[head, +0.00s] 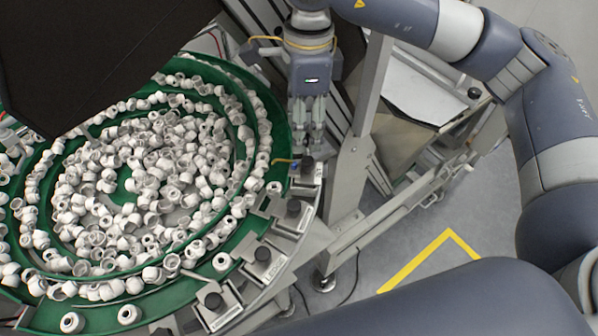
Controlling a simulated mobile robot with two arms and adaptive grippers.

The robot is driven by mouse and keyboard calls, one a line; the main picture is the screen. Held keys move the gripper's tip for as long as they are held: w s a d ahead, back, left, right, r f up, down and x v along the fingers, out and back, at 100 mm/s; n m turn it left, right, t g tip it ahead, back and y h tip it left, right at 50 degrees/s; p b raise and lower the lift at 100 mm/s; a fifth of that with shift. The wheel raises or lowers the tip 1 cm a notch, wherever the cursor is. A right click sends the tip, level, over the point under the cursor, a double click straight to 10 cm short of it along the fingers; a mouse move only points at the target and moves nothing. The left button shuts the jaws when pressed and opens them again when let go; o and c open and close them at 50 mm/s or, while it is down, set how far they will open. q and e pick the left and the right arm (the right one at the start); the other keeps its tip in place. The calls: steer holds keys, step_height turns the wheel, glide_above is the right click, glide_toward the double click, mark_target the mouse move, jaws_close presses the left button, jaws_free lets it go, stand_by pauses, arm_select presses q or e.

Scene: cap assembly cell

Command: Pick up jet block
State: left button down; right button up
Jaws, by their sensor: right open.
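Several small metal blocks with black knobs sit along the right rim of the green feeder bowl (284,130). One block (312,182) is at the upper right of the rim, with its dark knob just below my right gripper (306,143). I take this one as the jet block, but its label is too small to read. My right gripper points down, is open, and appears empty. Its fingertips are close to the knob; whether they touch it I cannot tell. My left gripper is not in view.
Other knobbed blocks (262,266) follow along the rim to the lower left. Many white caps (150,180) fill the bowl. A metal frame post (350,180) stands close on the right of the gripper. Yellow tape (415,258) marks open floor further right.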

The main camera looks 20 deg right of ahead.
steer(key=p, duration=0.2)
glide_above(308, 160)
steer(key=f, duration=0.5)
steer(key=shift+a, duration=0.25)
steer(key=shift+f, duration=0.45)
steer(key=f+p, duration=0.2)
steer(key=f, duration=0.1)
steer(key=f+p, duration=0.1)
steer(key=shift+d+f+p, duration=0.3)
steer(key=shift+f, duration=0.15)
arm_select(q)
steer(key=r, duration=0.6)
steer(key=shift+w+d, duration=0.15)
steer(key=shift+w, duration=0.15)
arm_select(e)
steer(key=shift+a, duration=0.1)
jaws_close()
